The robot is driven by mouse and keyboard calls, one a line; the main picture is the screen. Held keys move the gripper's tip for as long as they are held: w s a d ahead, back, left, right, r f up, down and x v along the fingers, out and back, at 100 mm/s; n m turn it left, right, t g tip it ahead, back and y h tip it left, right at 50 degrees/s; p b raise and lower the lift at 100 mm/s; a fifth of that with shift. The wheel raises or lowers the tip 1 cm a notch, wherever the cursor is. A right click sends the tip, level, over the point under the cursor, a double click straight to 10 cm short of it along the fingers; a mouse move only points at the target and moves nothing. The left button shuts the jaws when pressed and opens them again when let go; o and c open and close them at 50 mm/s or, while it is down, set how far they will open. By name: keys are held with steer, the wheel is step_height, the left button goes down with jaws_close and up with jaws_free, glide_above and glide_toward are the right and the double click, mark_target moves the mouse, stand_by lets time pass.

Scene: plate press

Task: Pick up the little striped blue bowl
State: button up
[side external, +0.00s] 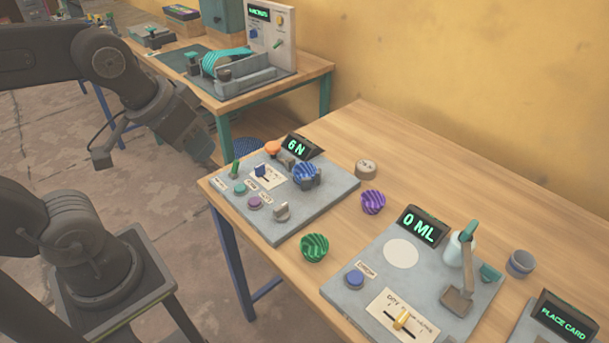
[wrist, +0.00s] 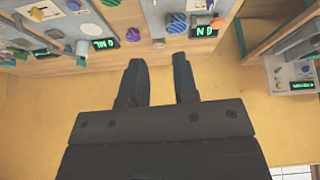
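The striped blue bowl (side external: 304,172) sits on the grey panel with the 6 N display, between grey jaw-like parts that hide some of it. It also shows near the top of the wrist view (wrist: 177,23). My gripper (wrist: 160,60) is open and empty, its two fingers apart. In the side external view my gripper (side external: 203,152) is in the air left of the table's corner, apart from the bowl; its fingertips are hard to make out there.
A purple striped bowl (side external: 373,202) and a green striped bowl (side external: 314,247) stand on the wooden table. A round beige piece (side external: 366,169) and a grey cup (side external: 521,263) stand near. The 0 ML panel (side external: 345,300) bears a tall dispenser (side external: 462,265). The table's back right is clear.

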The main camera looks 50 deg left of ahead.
steer(key=w+a+r+n+g, duration=0.1)
steer(key=w+r+n+g, duration=0.1)
steer(key=w+n, duration=0.4)
steer(key=n+g+h, duration=0.4)
steer(key=n+h, duration=0.1)
steer(key=n, duration=1.1)
glide_above(306, 166)
steer(key=a, duration=0.2)
steer(key=f, duration=1.9)
steer(key=shift+w+d+f, duration=0.2)
steer(key=shift+w, duration=0.05)
steer(key=shift+a+x, duration=0.15)
steer(key=shift+x, duration=1.15)
steer(key=shift+a+x, duration=0.1)
steer(key=shift+x, duration=1.25)
steer(key=shift+s+f, duration=0.1)
steer(key=shift+c, duration=0.3)
